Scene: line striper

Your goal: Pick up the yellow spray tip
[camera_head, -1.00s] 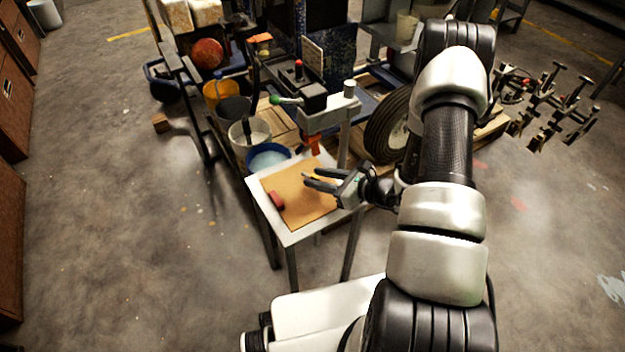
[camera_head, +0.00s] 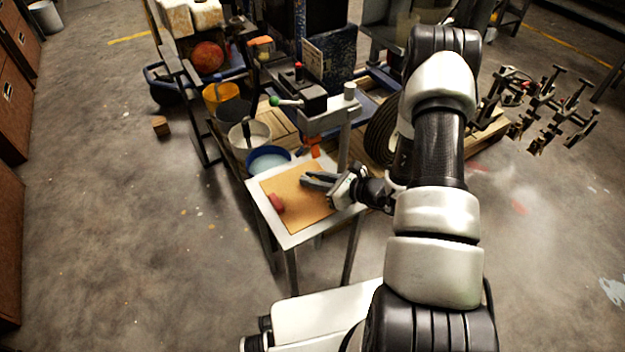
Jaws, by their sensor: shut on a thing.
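My gripper (camera_head: 304,180) is low over the tan board (camera_head: 302,212) on the small white table (camera_head: 286,240). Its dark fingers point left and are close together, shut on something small. I take this to be the yellow spray tip, but it is hidden between the fingers and I cannot make out its shape or colour. No yellow tip shows elsewhere on the board.
A red block (camera_head: 276,203) lies on the board's left side. A blue-rimmed bucket (camera_head: 268,159) stands just behind the table. A grey post with an arm (camera_head: 335,118) and an orange part (camera_head: 313,146) rise behind the board. Floor to the left is open.

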